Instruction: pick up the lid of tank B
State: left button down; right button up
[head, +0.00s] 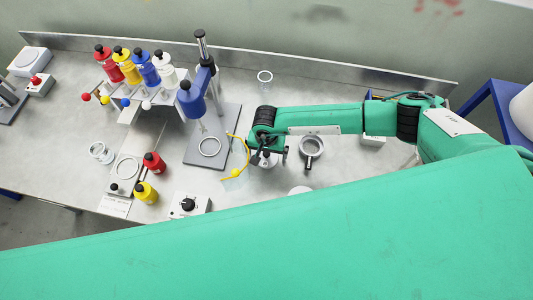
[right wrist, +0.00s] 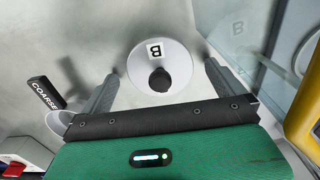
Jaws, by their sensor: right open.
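The lid of tank B (right wrist: 176,55) is a round pale disc with a black knob (right wrist: 160,80) and a "B" label. It lies on the grey bench. In the head view the lid (head: 264,162) is partly hidden under my right gripper (head: 268,157). In the right wrist view my right gripper (right wrist: 162,70) is open, with one finger on each side of the lid and knob, apparently touching neither. My left gripper is not in view.
A stand with a blue cylinder (head: 191,100) and a rack of coloured bottles (head: 130,72) are left. A clear cup (head: 265,78) stands behind.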

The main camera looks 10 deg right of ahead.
jog(key=c, duration=1.1)
jog(key=shift+r, duration=0.15)
